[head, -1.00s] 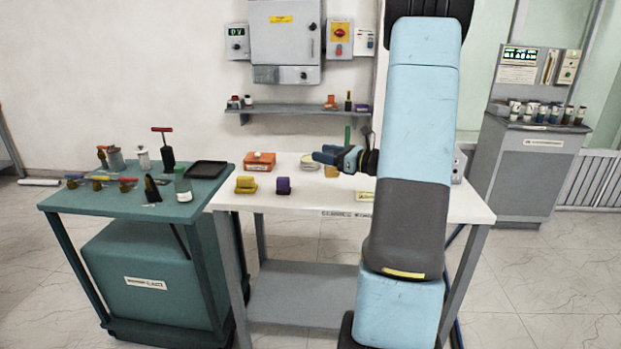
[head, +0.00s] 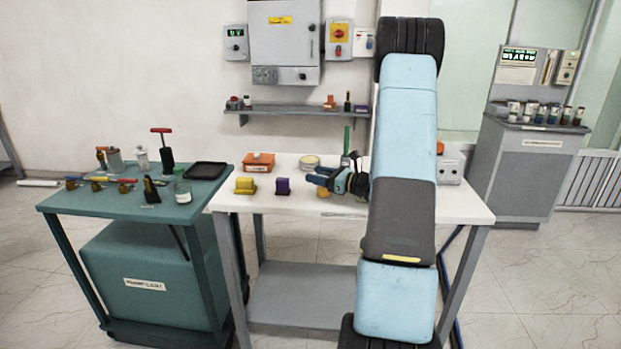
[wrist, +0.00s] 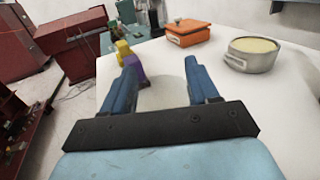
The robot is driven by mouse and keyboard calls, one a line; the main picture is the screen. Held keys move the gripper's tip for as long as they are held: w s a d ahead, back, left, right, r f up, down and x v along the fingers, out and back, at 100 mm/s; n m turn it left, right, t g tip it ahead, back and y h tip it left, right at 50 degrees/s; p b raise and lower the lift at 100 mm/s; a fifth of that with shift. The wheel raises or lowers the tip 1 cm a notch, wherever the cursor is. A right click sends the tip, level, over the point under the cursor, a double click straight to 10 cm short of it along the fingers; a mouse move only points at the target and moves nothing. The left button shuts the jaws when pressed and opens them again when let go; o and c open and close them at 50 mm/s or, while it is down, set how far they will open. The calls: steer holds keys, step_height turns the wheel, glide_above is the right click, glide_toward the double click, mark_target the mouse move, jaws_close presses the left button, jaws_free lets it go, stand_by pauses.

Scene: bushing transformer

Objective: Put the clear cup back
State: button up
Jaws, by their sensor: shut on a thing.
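My gripper (head: 318,182) is low over the white table, to the left of my arm. In the wrist view its two blue fingers (wrist: 160,80) stand well apart. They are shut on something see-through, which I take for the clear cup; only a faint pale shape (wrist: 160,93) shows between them. Its outline and base cannot be made out, nor whether it touches the table. In the head view my gripper hides it. A small clear jar (head: 182,191) stands on the green cart at the left; another clear vessel (head: 142,159) stands farther back there.
On the white table (head: 300,194) are an orange box (head: 258,162), a round tin (head: 310,161), a yellow block (head: 245,185) and a purple block (head: 283,186). A black tray (head: 205,170) and several tools lie on the green cart. A shelf (head: 295,108) is on the wall.

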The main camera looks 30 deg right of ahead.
steer(key=o, duration=1.1)
